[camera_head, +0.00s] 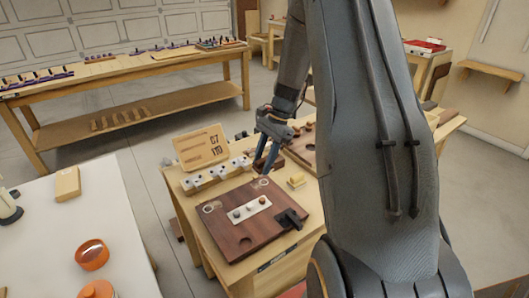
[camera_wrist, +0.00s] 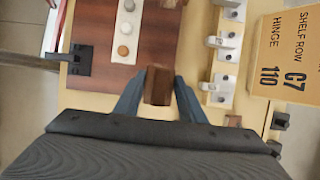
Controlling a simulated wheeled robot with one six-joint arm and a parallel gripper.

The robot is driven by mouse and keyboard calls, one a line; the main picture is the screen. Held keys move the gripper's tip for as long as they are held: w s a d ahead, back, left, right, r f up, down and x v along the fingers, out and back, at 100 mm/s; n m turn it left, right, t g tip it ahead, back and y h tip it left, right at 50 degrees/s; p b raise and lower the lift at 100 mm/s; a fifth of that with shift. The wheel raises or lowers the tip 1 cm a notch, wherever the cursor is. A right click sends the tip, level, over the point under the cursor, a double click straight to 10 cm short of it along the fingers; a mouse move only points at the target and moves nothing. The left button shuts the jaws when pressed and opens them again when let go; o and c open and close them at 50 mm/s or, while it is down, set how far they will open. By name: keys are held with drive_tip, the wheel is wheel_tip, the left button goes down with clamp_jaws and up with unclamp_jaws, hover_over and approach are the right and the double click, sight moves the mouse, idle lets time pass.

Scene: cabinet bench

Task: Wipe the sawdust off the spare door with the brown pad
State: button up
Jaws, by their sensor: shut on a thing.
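The spare door (camera_head: 235,246) is a dark reddish-brown panel flat on the bench; part of it shows in the wrist view (camera_wrist: 160,45). Two pale round marks (camera_head: 211,207) lie near its far corners; I cannot tell if they are sawdust or cup holes. A white strip (camera_head: 238,213) with several round knobs lies on the door. A black clamp-like piece (camera_head: 291,218) sits at its right edge. My gripper (camera_head: 265,168) is at the door's far edge, shut on the brown pad (camera_wrist: 158,86), a small block between the fingertips. Whether the pad touches the door is unclear.
White hinges (camera_head: 215,175) stand in a row behind the door. A cardboard sign (camera_head: 201,148) reading C7 and 110 stands behind them. A white table (camera_head: 55,235) with orange items is at the left.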

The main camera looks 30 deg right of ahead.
drive_tip(key=shift+r+p, duration=0.65)
drive_tip(key=shift+r, duration=0.55)
drive_tip(key=o, duration=0.5)
drive_tip(key=c, duration=0.5)
